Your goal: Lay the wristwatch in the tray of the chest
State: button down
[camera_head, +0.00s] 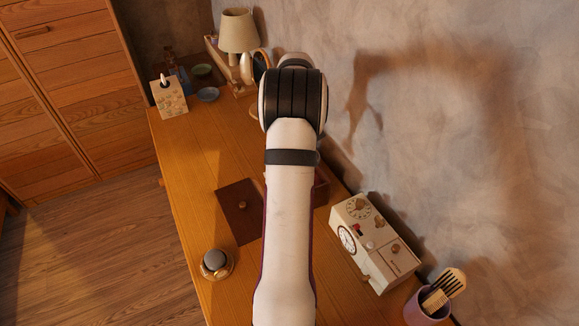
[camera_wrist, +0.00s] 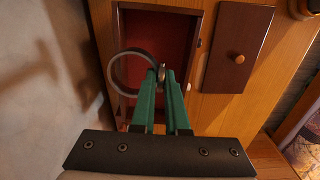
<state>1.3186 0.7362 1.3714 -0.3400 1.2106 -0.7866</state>
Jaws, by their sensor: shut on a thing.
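My gripper (camera_wrist: 168,78) is shut on the wristwatch (camera_wrist: 116,78), a grey looped band with its small case pinched between the green fingertips. The loop hangs to the left of the fingers. In the wrist view it overlaps the left part of the red-lined tray of the chest (camera_wrist: 175,25); its height above the tray is hard to tell. The fingers cover part of the tray. In the head view my arm hides the gripper, the watch and most of the chest; only a dark edge of the chest (camera_head: 322,187) shows.
A brown panel with a round knob (camera_wrist: 237,42) lies on the desk beside the chest, also in the head view (camera_head: 236,222). A cream clock box (camera_head: 372,240), a brush cup (camera_head: 428,308), a round dish (camera_head: 215,264), a tissue box (camera_head: 169,98) and a lamp (camera_head: 239,32) stand around.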

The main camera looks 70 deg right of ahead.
jog(key=shift+w+d+f, duration=0.15)
jog(key=shift+w+f, duration=0.3)
jog(key=shift+w, duration=0.2)
jog(key=shift+w+d+f, duration=0.1)
jog(key=shift+w+f, duration=0.35)
jog(key=shift+w, duration=0.15)
jog(key=shift+f, duration=1.9)
jog(key=shift+f, duration=0.1)
